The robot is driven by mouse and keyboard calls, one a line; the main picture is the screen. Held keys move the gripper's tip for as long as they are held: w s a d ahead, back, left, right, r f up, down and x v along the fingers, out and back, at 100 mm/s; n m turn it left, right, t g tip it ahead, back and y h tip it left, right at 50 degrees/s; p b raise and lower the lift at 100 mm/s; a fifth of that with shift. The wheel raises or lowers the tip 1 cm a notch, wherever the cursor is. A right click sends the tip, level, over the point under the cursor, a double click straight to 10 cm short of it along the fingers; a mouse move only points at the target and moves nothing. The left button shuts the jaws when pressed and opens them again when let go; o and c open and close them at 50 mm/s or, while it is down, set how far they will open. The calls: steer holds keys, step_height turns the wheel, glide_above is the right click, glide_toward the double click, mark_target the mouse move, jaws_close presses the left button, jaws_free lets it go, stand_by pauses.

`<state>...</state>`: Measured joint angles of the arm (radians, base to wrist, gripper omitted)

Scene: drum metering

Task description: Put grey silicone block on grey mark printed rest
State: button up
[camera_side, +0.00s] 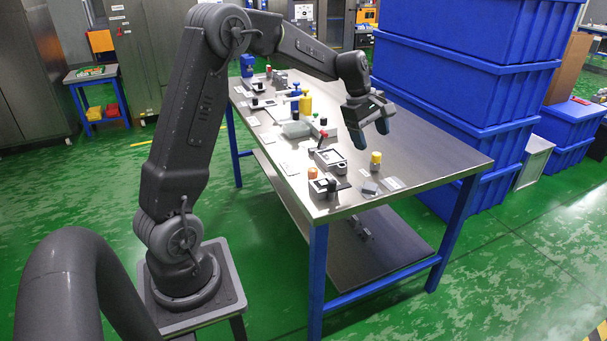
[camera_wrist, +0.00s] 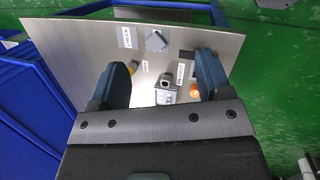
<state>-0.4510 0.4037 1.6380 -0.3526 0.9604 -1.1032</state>
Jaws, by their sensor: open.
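A small grey block (camera_side: 370,187), which looks like the silicone block, lies near the right front end of the steel table. It also shows in the wrist view (camera_wrist: 156,41) near the plate-like table edge, turned at an angle. My gripper (camera_side: 371,132) hangs above the table, fingers pointing down, open with nothing between them. In the wrist view its two blue-grey fingers (camera_wrist: 163,75) stand wide apart, and the block lies beyond them. I cannot make out which piece is the printed rest with the grey mark; a pale grey fixture (camera_wrist: 166,88) shows between the fingers.
A yellow-topped post (camera_side: 376,160) stands beside the block, and a white label (camera_side: 393,184) lies to its right. An orange-topped piece (camera_side: 313,173) and a pale box with black parts (camera_side: 330,187) are left of it. Blue crates (camera_side: 455,90) stack behind the table.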

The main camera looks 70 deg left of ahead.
steer(key=s+d+r+m, duration=0.5)
steer(key=s+d, duration=0.1)
steer(key=d, duration=0.1)
steer(key=s+d+m, duration=0.3)
steer(key=s+m, duration=0.2)
steer(key=s, duration=0.2)
steer(key=s+d+m+t+y, duration=0.1)
steer(key=s+d+m, duration=0.3)
steer(key=s, duration=0.3)
steer(key=s+d+m+t+y, duration=0.1)
steer(key=s+d+m, duration=0.2)
steer(key=s+m, duration=0.3)
steer(key=shift+s+d+r, duration=0.25)
steer(key=shift+s+r, duration=0.05)
steer(key=shift+s, duration=0.45)
